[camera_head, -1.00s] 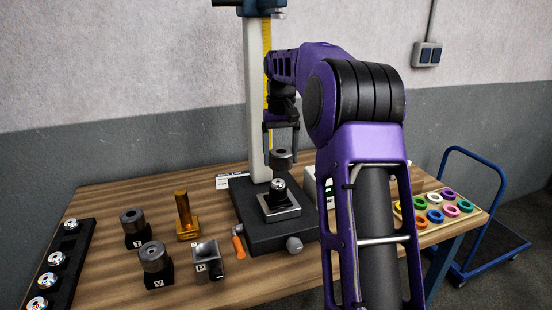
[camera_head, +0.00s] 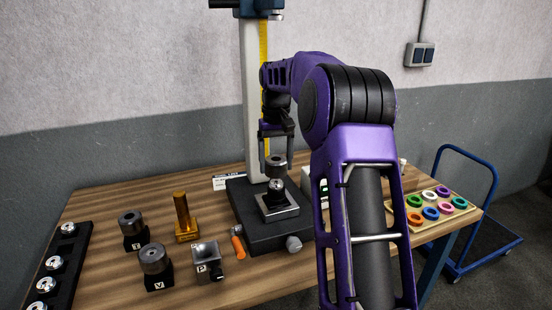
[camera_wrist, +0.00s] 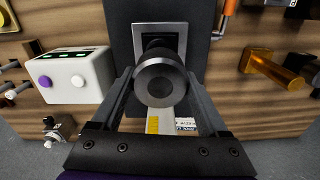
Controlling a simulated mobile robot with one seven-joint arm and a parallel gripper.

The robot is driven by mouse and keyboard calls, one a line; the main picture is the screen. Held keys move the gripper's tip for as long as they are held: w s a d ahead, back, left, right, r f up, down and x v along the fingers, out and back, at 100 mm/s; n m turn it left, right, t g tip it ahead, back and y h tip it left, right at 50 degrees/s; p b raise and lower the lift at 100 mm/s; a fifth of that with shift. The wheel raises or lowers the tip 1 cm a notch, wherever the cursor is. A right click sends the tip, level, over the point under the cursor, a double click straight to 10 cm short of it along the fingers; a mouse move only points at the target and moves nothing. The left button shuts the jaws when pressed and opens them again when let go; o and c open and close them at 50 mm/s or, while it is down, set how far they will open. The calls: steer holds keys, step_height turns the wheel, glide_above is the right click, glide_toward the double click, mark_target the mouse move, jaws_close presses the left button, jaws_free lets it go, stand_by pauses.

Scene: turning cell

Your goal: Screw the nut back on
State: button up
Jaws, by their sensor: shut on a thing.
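The nut (camera_wrist: 161,82) is a dark grey round collar with a flat face, held between the two fingers of my gripper (camera_head: 276,163). It also shows in the head view (camera_head: 276,168). My gripper is shut on it. The nut is just above the bright stud with a rounded top (camera_head: 277,185) on the square steel plate (camera_head: 279,208), on the black base of the column stand. In the head view the nut's lower edge is close to the stud top; I cannot tell if they touch. In the wrist view the nut hides most of the stud.
Dark fixtures marked T (camera_head: 132,230) and V (camera_head: 155,270), a block marked P (camera_head: 207,262), a brass post (camera_head: 184,218) and an orange-handled tool (camera_head: 238,244) stand to the left. A white box (camera_wrist: 65,77) is beside the stand. Coloured rings lie on a board (camera_head: 412,236) at right.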

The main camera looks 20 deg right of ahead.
mark_target(276, 182)
steer(key=shift+f+b, duration=0.85)
steer(key=shift+f, duration=1.6)
steer(key=shift+f, duration=0.6)
steer(key=o, duration=1.4)
steer(key=shift+r, duration=0.1)
step_height(276, 182, up, 12)
steer(key=p, duration=0.2)
